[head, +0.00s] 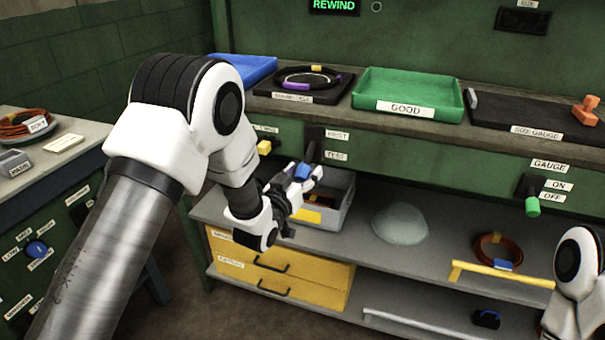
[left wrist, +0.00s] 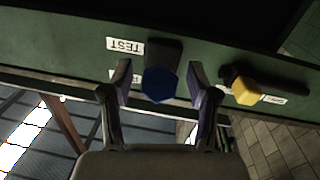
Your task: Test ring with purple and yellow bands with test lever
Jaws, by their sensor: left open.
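The dark ring with purple and yellow bands (head: 309,77) lies on a black pad (head: 341,90) on the upper counter; its purple band is at the front left and its yellow band at the back. The test lever's blue knob (head: 302,172) hangs below the counter front by the TEST label. In the left wrist view the blue hexagonal knob (left wrist: 159,84) sits between the fingertips of my left gripper (left wrist: 160,76). That gripper is open, one finger on each side, with gaps visible. My right gripper is out of view; only part of its arm shows at the lower right.
A green tray marked GOOD (head: 408,92) and a size gauge pad (head: 500,112) are to the right. A yellow-knobbed lever (left wrist: 245,91) is close beside my left gripper. Below are a grey bin (head: 335,215), a pale mound (head: 400,223) and an orange ring (head: 486,250).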

